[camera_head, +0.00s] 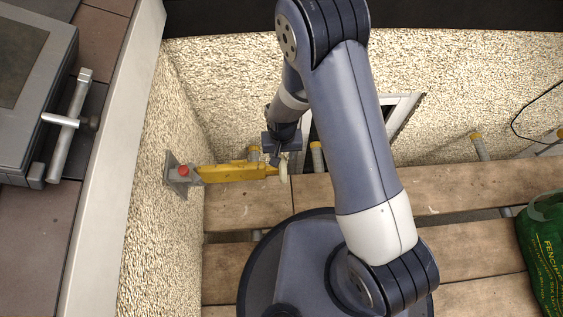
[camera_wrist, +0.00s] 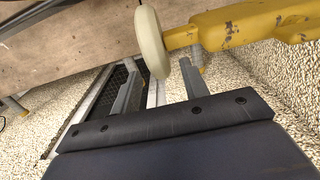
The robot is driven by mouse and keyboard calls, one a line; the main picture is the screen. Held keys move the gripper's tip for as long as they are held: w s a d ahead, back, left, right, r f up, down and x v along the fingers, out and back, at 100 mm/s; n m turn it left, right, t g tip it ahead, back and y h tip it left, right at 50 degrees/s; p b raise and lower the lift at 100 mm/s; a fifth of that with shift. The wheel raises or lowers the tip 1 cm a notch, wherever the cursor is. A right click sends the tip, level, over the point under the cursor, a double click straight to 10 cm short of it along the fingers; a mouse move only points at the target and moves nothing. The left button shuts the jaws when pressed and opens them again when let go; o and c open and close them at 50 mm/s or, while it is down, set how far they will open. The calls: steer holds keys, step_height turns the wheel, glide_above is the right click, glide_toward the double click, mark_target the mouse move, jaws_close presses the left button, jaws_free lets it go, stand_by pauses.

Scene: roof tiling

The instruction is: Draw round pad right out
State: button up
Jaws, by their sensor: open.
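The round pad (camera_wrist: 152,42) is a cream disc seen nearly edge-on at the end of a yellow, scuffed bar (camera_wrist: 245,27) in the wrist view. In the head view the pad (camera_head: 284,168) shows at the right end of the yellow bar (camera_head: 235,172). The bar runs left to a grey plate with a red knob (camera_head: 183,171) on the pebbled wall. My gripper (camera_wrist: 160,70) is open and empty, its two fingers spread below the pad in the wrist view. In the head view my gripper (camera_head: 281,147) is right by the pad; whether they touch I cannot tell.
Wooden planks (camera_head: 245,207) with gaps lie below. A grey-framed opening (camera_head: 402,115) is in the back wall, partly behind my arm. Yellow-capped pipes (camera_head: 478,145) stand along that wall. A green bag (camera_head: 545,245) is at right, and a grey ledge (camera_head: 110,150) at left.

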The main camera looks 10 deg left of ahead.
step_height(320, 180, down, 6)
steer(key=shift+w+r+b, duration=0.1)
steer(key=shift+r+b, duration=0.15)
steer(key=shift+b, duration=0.5)
steer(key=shift+c, duration=0.4)
jaws_close()
